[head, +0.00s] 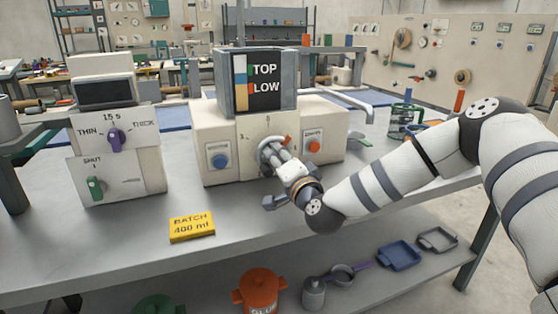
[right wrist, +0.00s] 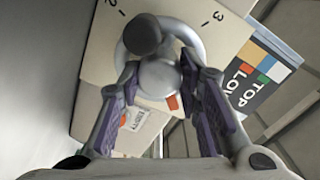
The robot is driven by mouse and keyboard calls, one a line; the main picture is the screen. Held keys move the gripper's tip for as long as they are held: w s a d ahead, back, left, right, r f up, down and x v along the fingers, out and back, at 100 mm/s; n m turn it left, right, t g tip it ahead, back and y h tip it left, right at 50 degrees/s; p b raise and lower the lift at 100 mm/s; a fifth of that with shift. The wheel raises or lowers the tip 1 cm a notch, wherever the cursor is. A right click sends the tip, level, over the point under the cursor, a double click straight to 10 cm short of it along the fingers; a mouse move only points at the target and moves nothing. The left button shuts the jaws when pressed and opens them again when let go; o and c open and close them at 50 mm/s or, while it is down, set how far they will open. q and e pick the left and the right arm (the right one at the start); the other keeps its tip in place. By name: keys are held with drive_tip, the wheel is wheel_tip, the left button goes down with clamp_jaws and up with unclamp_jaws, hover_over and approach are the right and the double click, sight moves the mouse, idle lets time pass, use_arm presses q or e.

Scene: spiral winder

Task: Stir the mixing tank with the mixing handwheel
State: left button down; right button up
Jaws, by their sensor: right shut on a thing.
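The mixing handwheel (head: 264,149) is a light grey ring on the front of the cream machine (head: 222,139), with a dial numbered around it. It fills the upper middle of the right wrist view (right wrist: 193,37), with a dark grey knob (right wrist: 143,38) on it. My right gripper (head: 277,154) is at the wheel, its purple-padded fingers (right wrist: 160,78) shut on its rounded middle part. A red pointer (right wrist: 172,102) shows beside the wheel. The panel marked TOP and LOW (head: 264,83), with coloured bands, stands above; I cannot tell the tank's contents. My left gripper is not in view.
A blue button (head: 219,161) and an orange button (head: 314,147) flank the wheel. A yellow "BATCH 400 ml" sign (head: 192,227) lies in front. A THIN/THICK console (head: 112,150) stands left. The bench between them is clear. Pots and trays sit on the lower shelf.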

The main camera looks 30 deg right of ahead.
drive_tip(key=m+b, duration=0.1)
drive_tip(key=m, duration=0.4)
drive_tip(key=shift+f+m, duration=0.15)
drive_tip(key=shift+m, duration=0.15)
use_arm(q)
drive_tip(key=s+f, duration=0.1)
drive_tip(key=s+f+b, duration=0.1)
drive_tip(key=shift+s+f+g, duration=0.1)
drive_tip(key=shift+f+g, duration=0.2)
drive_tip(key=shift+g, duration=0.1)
use_arm(e)
drive_tip(key=m, duration=0.4)
drive_tip(key=shift+m, duration=0.4)
use_arm(q)
drive_tip(key=shift+b, duration=0.3)
use_arm(e)
drive_tip(key=shift+r, duration=0.2)
drive_tip(key=o, duration=1.1)
drive_tip(key=shift+o, duration=0.2)
drive_tip(key=shift+m, duration=0.3)
drive_tip(key=v, duration=1.2)
